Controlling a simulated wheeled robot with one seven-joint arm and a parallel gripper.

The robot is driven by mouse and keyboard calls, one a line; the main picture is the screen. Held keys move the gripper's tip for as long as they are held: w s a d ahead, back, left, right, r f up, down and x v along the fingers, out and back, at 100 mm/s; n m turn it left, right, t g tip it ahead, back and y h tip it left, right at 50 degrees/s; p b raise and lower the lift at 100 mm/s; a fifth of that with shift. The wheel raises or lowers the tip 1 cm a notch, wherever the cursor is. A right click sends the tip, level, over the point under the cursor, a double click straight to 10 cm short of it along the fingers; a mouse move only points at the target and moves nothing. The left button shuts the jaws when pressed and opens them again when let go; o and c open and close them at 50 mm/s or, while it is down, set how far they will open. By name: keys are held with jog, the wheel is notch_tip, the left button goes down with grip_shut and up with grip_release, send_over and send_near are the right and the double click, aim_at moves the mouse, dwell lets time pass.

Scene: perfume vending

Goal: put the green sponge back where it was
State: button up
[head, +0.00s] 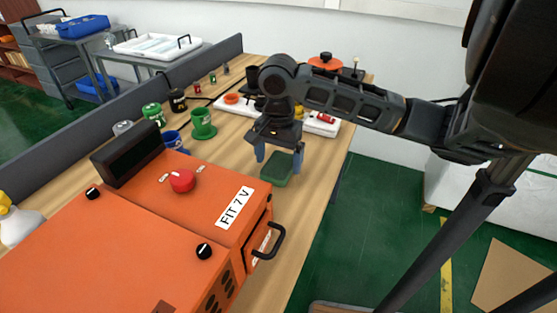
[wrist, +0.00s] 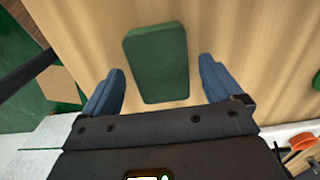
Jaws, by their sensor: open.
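The green sponge (head: 278,168) lies flat on the wooden table, near its right edge and beyond the orange machine. In the wrist view the sponge (wrist: 157,62) is a dark green rounded block lying between and ahead of the blue fingertips. My gripper (head: 279,157) is open above the sponge, with a finger on either side of it. In the wrist view both fingers of my gripper (wrist: 161,85) are apart from the sponge, with bare wood showing between.
The orange machine (head: 140,230) with a red button stands in front on the table. A green cup (head: 202,124) and a blue mug (head: 173,139) stand left of my gripper. A white tray (head: 322,126) lies behind it. Bare wood surrounds the sponge.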

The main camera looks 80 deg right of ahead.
aim_at(279, 165)
notch_tip(279, 165, up, 11)
jog(key=shift+p, duration=0.45)
dwell(0.5)
